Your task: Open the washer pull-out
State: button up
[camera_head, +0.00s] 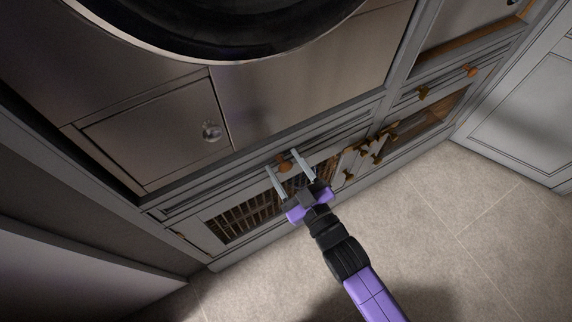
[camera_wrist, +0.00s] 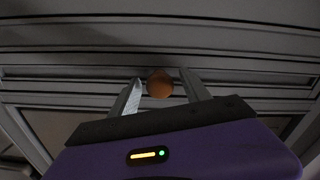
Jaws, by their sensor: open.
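The washer pull-out (camera_head: 222,187) is the slim grey panel just under the washer, above the lattice door. It looks flush with the cabinet, so it appears shut. Its round orange-brown knob (camera_head: 285,163) stands out from the middle of the panel and also shows in the wrist view (camera_wrist: 160,84). My gripper (camera_head: 281,160) is open at the panel, with one finger on each side of the knob. In the wrist view the fingers of my gripper (camera_wrist: 160,78) flank the knob with small gaps showing. Whether the fingertips touch the panel I cannot tell.
The washer's dark round door (camera_head: 230,25) is above. A small flap with a clear knob (camera_head: 211,131) is at upper left. Below are lattice doors (camera_head: 235,219) with bronze handles. Another drawer with knobs (camera_head: 423,92) is at right. The tiled floor (camera_head: 440,220) in front is clear.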

jog(key=shift+c, duration=0.4)
grip_shut()
dwell(0.9)
